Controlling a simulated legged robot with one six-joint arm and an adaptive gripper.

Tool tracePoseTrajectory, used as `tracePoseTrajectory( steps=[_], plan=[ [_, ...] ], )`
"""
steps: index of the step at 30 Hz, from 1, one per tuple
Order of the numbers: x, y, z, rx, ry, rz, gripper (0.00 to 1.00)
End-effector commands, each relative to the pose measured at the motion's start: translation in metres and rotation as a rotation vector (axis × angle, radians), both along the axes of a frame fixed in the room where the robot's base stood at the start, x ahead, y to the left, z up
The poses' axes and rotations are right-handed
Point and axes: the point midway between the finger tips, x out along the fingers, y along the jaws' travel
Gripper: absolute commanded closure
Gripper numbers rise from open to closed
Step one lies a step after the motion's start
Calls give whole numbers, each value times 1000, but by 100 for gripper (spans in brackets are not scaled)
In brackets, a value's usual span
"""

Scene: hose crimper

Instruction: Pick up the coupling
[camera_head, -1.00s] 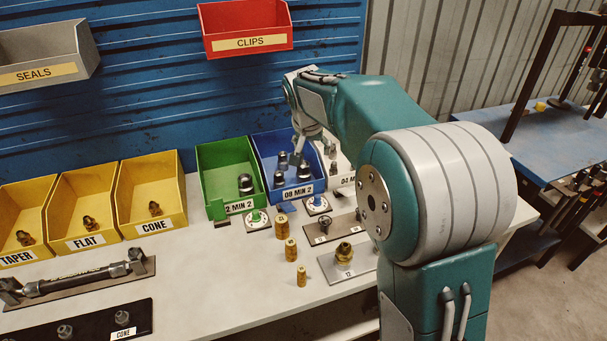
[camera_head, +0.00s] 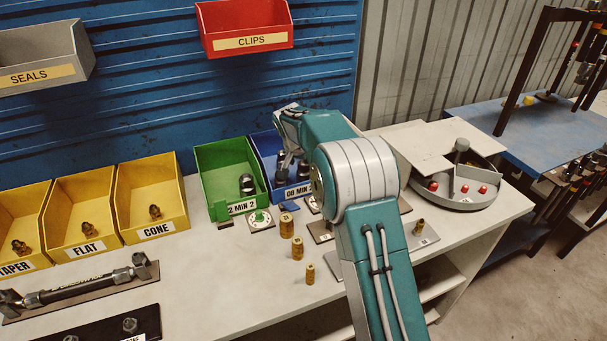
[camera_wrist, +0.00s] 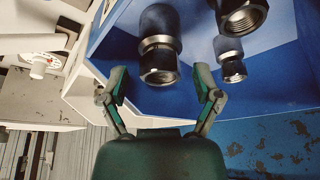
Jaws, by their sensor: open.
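My gripper (camera_wrist: 161,92) is open, with its two fingers spread apart in the wrist view. A dark, round coupling with a bright metal ring (camera_wrist: 160,60) lies in the blue bin (camera_wrist: 265,70), just ahead of the gap between the fingers. The fingers do not appear to grip it. Two more couplings show beside it, a large one (camera_wrist: 243,17) and a smaller one (camera_wrist: 230,62). My arm partly hides that bin.
A green bin (camera_head: 215,160) with a dark coupling stands left of the blue bin. Yellow bins (camera_head: 137,190) stand farther left. Several brass pieces (camera_head: 298,248) stand in front. A round grey tray with red balls (camera_head: 458,203) is at the right.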

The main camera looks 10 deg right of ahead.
Motion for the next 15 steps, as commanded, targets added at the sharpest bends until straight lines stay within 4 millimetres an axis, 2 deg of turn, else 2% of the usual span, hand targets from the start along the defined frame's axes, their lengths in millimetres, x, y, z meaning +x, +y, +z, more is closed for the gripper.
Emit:
tracePoseTrajectory(
  steps=[5, 10, 15],
  plan=[
    [3, -1, -17, 0, 3, -1, 18],
    [10, -5, -44, 2, 3, -2, 18],
    [13, -6, -51, 1, 0, -2, 18]
  ],
)
